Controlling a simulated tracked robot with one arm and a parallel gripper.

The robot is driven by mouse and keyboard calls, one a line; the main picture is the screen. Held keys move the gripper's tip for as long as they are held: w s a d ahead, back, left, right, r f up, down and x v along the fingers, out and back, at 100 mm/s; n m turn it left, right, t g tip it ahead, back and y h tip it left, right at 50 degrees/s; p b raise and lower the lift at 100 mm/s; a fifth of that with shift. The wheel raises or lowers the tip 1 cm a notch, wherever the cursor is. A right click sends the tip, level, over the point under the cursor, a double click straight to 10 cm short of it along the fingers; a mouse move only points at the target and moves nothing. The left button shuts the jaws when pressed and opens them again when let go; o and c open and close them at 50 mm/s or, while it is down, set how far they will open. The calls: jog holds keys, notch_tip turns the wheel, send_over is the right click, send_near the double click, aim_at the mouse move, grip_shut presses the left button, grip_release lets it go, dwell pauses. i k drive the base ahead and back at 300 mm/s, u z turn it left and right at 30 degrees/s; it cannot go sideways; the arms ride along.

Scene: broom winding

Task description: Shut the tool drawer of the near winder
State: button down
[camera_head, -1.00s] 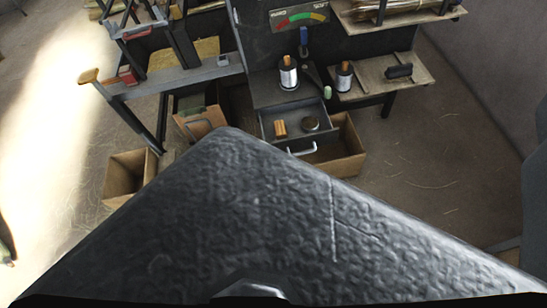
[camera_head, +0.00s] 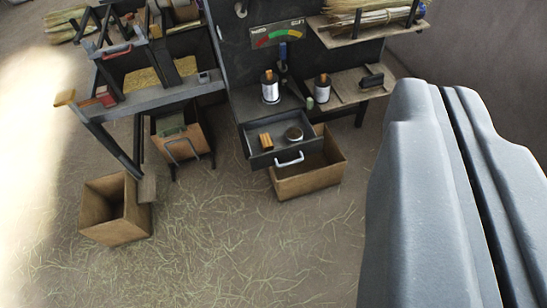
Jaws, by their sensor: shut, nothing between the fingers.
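The tool drawer (camera_head: 284,140) of the winder stands pulled out below the winder's bench top, right of the middle of the view. Its pale handle (camera_head: 289,160) is on its front. An orange-brown block (camera_head: 265,141) and a round tin (camera_head: 294,133) lie in the drawer. My gripper (camera_head: 438,88) fills the right side, large and close to the camera. Its two grey fingers lie side by side, shut and empty. It appears to the right of the drawer and apart from it, and hides the floor there.
An open cardboard box (camera_head: 320,178) stands on the floor under the drawer. Another box (camera_head: 118,225) stands at the left. Two spools (camera_head: 270,88) (camera_head: 322,90) stand on the bench top and side shelf. The straw-strewn floor (camera_head: 240,245) in front is clear.

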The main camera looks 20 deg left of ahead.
aim_at(277, 125)
jog(key=u, duration=0.05)
jog(key=i, duration=1)
jog(key=z, duration=0.05)
